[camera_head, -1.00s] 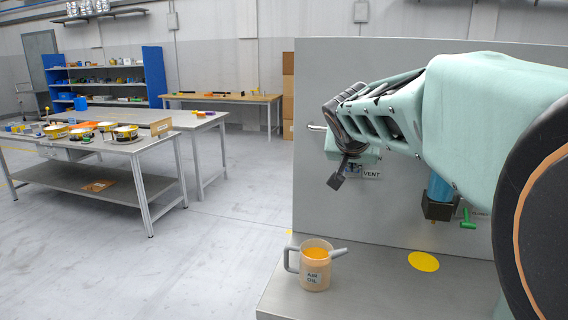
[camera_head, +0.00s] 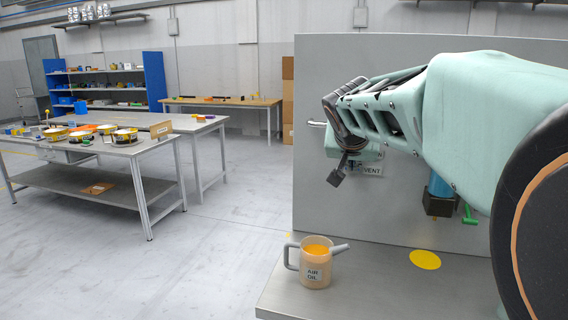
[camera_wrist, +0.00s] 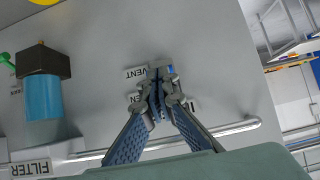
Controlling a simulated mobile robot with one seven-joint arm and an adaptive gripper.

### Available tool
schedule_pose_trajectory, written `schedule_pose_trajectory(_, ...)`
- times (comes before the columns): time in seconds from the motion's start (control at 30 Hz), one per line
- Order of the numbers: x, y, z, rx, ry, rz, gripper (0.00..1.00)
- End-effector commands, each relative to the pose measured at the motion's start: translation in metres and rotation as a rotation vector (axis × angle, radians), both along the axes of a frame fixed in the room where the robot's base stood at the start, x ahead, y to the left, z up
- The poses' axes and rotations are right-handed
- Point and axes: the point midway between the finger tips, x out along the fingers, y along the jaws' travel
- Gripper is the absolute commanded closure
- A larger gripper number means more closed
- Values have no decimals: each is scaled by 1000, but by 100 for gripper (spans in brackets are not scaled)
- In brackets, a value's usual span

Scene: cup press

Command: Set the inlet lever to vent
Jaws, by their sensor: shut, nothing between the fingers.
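In the wrist view, my gripper (camera_wrist: 156,92) is shut, its two blue-padded fingers meeting at the grey panel. A small grey and blue part (camera_wrist: 166,70) shows at the fingertips and may be the inlet lever. The fingers hide much of it, so I cannot tell its exact position or whether they touch it. The VENT label (camera_wrist: 136,73) is just left of the tips, with partly covered lettering below. In the head view, the VENT label (camera_head: 371,170) shows below my wrist, which hides most of the lever area.
A filter with a blue bowl (camera_wrist: 43,97) and a green handle (camera_head: 469,214) are on the panel. A metal pipe (camera_wrist: 237,127) runs past the fingers. An air oil jug (camera_head: 316,265) and a yellow disc (camera_head: 425,260) are on the bench, which is otherwise mostly clear.

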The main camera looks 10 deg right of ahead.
Motion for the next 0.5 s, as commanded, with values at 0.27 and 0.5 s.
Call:
schedule_pose_trajectory(0.27,0,0,-4,0,-1,1,100)
schedule_pose_trajectory(0.5,0,0,-7,-1,0,1,100)
